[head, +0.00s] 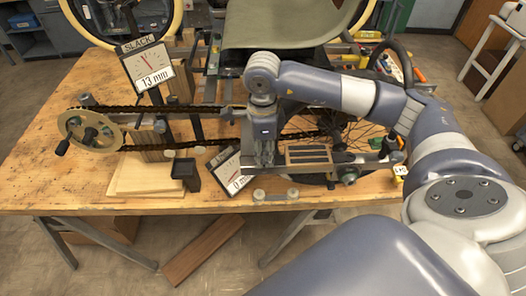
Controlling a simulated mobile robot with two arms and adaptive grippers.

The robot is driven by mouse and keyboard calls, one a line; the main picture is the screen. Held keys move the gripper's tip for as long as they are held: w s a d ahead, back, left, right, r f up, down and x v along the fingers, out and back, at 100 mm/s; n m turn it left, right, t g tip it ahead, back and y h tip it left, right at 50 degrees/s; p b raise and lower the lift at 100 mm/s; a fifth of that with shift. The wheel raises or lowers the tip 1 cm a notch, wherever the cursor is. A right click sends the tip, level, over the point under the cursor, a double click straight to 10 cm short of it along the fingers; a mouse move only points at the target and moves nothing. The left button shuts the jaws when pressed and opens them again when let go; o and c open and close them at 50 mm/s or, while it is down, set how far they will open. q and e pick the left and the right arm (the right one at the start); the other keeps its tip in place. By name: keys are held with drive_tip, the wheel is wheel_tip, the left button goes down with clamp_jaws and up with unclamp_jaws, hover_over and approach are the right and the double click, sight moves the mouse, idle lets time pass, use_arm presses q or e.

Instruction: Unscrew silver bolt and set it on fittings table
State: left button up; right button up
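The trike frame's chain drive stands on the wooden workbench (60,185), with a crank wheel (75,128) at left and a chain running right. My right gripper (258,166) points down over the front of the frame, left of a slotted metal plate (308,156). Its fingers blend with the grey metal there, so I cannot tell whether they hold anything. A round silver-grey bolt head or nut (348,175) shows at the right end of the axle area; I cannot tell if it is the task's silver bolt. My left gripper is not in view.
A slack gauge (148,66) reads 13 mm. A second gauge (231,172) lies tilted beside my gripper. A small black cup (186,174) stands near the front edge. A pale table (494,42), possibly the fittings table, stands at far right. The bench's left front is clear.

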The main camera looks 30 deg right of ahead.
drive_tip(key=m, duration=0.5)
drive_tip(key=c, duration=0.5)
drive_tip(key=n, duration=0.6)
drive_tip(key=shift+s, duration=0.1)
drive_tip(key=shift+c, duration=0.3)
drive_tip(key=n, duration=0.5)
drive_tip(key=shift+s+n, duration=0.1)
drive_tip(key=shift+n, duration=0.3)
drive_tip(key=o, duration=0.6)
drive_tip(key=shift+c, duration=0.2)
